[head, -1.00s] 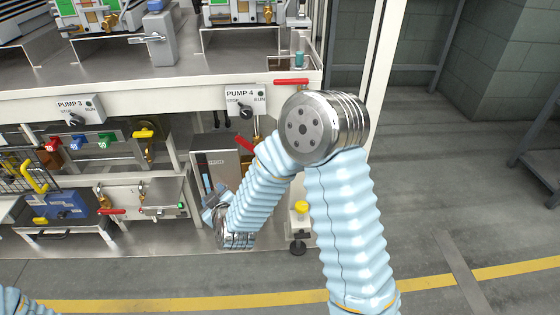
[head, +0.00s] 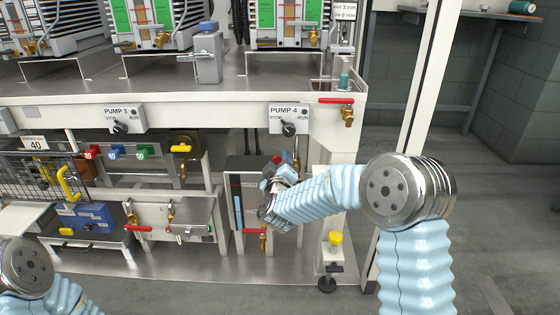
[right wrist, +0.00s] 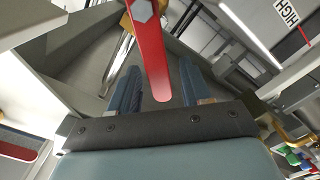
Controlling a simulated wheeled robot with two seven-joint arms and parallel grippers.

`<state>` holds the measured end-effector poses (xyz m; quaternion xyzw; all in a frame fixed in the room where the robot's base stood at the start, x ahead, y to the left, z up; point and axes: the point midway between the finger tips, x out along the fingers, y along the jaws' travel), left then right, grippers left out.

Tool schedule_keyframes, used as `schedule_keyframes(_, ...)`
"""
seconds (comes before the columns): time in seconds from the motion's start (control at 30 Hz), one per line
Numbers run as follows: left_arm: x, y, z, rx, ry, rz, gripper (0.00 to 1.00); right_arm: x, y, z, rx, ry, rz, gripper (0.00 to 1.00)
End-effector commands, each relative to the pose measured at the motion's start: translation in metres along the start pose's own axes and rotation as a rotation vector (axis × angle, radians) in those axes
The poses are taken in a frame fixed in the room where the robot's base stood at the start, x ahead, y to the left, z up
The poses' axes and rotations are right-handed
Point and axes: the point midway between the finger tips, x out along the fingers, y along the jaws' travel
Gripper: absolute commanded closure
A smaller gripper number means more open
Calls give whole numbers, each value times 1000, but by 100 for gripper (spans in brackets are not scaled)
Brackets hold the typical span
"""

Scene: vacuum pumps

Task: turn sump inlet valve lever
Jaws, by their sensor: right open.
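A red lever (right wrist: 153,50) fills the upper middle of the right wrist view, joined to a bolt and brass-coloured valve part at its top. In the head view a bit of this lever (head: 276,160) shows below the PUMP 4 panel, mostly hidden by my right gripper (head: 275,172). My right gripper (right wrist: 160,88) is open, with one blue finger on each side of the lever's free end. I see a gap on both sides, and nothing is clamped. My left gripper is out of view; only part of my left arm shows.
Another red lever (head: 335,101) sits on the bench edge above right, and one (head: 255,231) lies low below the gripper. A grey box (head: 243,200) stands behind the gripper. A yellow-topped part (head: 335,238) is at lower right. The floor to the right is clear.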

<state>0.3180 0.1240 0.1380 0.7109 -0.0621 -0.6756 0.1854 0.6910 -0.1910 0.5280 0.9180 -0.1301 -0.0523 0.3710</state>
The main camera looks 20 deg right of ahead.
Motion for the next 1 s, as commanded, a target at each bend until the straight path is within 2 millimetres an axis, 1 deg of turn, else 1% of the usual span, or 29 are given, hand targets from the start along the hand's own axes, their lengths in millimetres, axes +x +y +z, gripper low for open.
schedule_keyframes(0.03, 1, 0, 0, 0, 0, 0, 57, 7, -1, 0, 1, 0, 0, 52)
schedule_keyframes(0.1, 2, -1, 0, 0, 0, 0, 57, 13, -1, 0, 0, 1, 0, 52)
schedule_keyframes(0.2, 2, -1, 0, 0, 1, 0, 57, 19, -1, 0, 0, 1, -2, 52)
schedule_keyframes(0.47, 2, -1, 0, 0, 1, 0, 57, 20, 0, 0, 0, 1, -2, 52)
schedule_keyframes(0.5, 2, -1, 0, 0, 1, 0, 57, 20, 0, 0, 0, 1, -2, 55)
schedule_keyframes(0.57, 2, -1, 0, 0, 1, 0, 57, 20, 0, 0, 0, 1, -2, 64)
schedule_keyframes(0.7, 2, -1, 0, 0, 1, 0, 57, 20, 0, 0, 0, 1, -2, 86)
schedule_keyframes(0.8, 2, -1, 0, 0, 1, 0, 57, 20, -1, 0, 0, 1, -2, 100)
schedule_keyframes(1.0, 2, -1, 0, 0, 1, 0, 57, 20, -1, 0, 0, 1, -2, 100)
